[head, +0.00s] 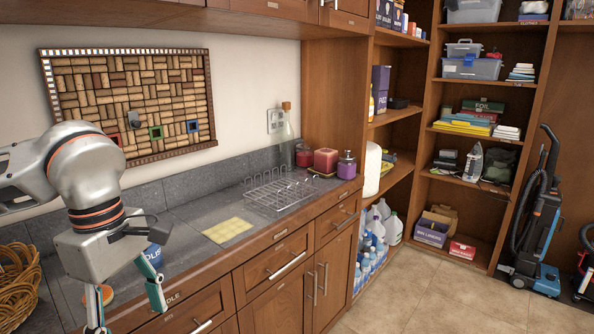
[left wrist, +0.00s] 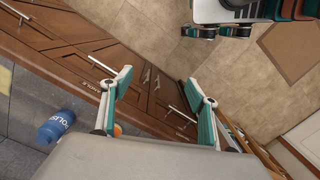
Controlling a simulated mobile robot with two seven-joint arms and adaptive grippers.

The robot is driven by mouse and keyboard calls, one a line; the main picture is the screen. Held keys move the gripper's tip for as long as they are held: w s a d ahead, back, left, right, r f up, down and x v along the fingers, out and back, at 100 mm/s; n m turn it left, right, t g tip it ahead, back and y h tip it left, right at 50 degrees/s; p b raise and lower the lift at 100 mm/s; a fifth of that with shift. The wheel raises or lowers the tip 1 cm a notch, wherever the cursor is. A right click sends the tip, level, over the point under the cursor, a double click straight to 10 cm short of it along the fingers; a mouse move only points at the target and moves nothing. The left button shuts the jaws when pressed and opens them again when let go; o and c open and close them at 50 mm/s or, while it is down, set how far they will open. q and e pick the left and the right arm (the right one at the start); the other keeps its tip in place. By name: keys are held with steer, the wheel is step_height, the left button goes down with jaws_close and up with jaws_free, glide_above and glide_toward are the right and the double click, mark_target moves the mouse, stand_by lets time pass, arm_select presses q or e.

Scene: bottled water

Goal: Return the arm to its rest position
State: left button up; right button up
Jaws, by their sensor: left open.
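My left arm comes in from the left in the head view, bent over the near end of the counter. My left gripper (head: 128,297) points down there, its teal fingers spread apart. In the left wrist view the left gripper (left wrist: 160,92) is open, with nothing between the fingers, and the cabinet fronts and tiled floor lie beyond it. A blue bottle with white lettering (left wrist: 55,127) is on the grey counter beside the gripper, apart from it. In the head view the blue bottle (head: 153,257) is partly hidden behind the gripper.
A wicker basket (head: 18,290) stands at the counter's left end. A yellow mat (head: 227,230), a wire rack (head: 279,191) and several jars lie farther along. Water bottles (head: 366,268) stand low by the shelves. A vacuum cleaner (head: 536,225) stands at right. The floor (head: 440,300) is clear.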

arm_select(q)
steer(key=s+d+f+g+h, duration=0.2)
steer(key=s+d+g+h, duration=0.15)
steer(key=d, duration=0.65)
steer(key=s+d+f+g+h, duration=0.25)
steer(key=s+d+h, duration=0.2)
steer(key=d, duration=0.55)
steer(key=w+d+r+n+t+h, duration=0.2)
steer(key=w+d+r+n+h, duration=0.1)
steer(key=d+r+n+h, duration=0.75)
steer(key=w+a+f+n+t+y, duration=0.1)
steer(key=w+a+f+n+t, duration=0.5)
steer(key=n+t, duration=0.5)
steer(key=w+a+f+n+t+y, duration=0.1)
steer(key=w+a+f+n+t, duration=0.2)
steer(key=w+f+n+t, duration=0.8)
steer(key=s+a+f+n+y, duration=0.4)
steer(key=a+f+n+y, duration=0.15)
steer(key=n, duration=0.45)
steer(key=s+a+f+n+g+y, duration=0.2)
steer(key=s+a+f+n+y, duration=0.1)
steer(key=f, duration=0.6)
steer(key=s+a+f+n+g+y, duration=0.2)
steer(key=s+a+f+n+y, duration=0.1)
steer(key=s+f, duration=0.4)
steer(key=s+a+f+n+g+y, duration=0.3)
steer(key=s+a+f+n, duration=0.1)
steer(key=f, duration=0.7)
steer(key=shift+s+a, duration=0.7)
steer(key=shift+a, duration=0.35)
